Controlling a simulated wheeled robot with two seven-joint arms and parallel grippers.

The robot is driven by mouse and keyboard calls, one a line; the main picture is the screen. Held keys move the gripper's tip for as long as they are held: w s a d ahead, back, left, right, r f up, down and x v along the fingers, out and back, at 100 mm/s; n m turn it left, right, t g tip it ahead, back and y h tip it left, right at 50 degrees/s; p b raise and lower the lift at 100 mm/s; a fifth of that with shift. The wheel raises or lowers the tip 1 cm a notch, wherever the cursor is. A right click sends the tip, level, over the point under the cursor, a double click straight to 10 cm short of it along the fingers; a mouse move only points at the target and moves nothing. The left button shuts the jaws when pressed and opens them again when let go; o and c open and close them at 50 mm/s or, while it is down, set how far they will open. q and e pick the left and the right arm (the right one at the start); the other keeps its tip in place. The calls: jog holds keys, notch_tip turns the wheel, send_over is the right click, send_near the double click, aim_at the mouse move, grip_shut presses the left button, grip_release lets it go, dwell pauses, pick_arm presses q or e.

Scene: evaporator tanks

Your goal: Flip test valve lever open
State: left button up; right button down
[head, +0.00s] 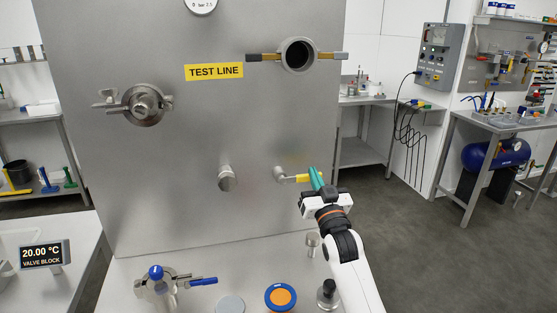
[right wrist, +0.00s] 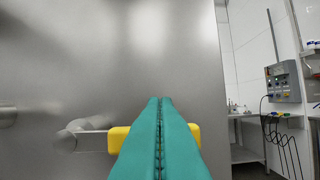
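The test valve (head: 281,174) is a short metal stub low on the right of the steel panel (head: 200,130); it also shows in the right wrist view (right wrist: 72,138). Its lever has a yellow grip (head: 302,178) and lies about level, pointing right. My right gripper (head: 315,178) has teal fingers, shut together with only a thin dark line between them. In the right wrist view the fingers (right wrist: 160,105) cross in front of the yellow grip (right wrist: 118,139), which shows on both sides of them. I cannot tell whether they touch it. My left gripper is not in view.
A yellow TEST LINE label (head: 214,72) and a round port (head: 299,55) are higher up. A clamp fitting (head: 142,105) is at left. A blue-handled valve (head: 160,283), a blue-orange disc (head: 281,297) and a black knob (head: 327,292) stand on the ledge below.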

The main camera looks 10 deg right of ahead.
jog(key=shift+f, duration=0.1)
notch_tip(320, 180, up, 4)
jog(key=p, duration=0.4)
jog(key=b+v, duration=0.3)
jog(key=v, duration=0.7)
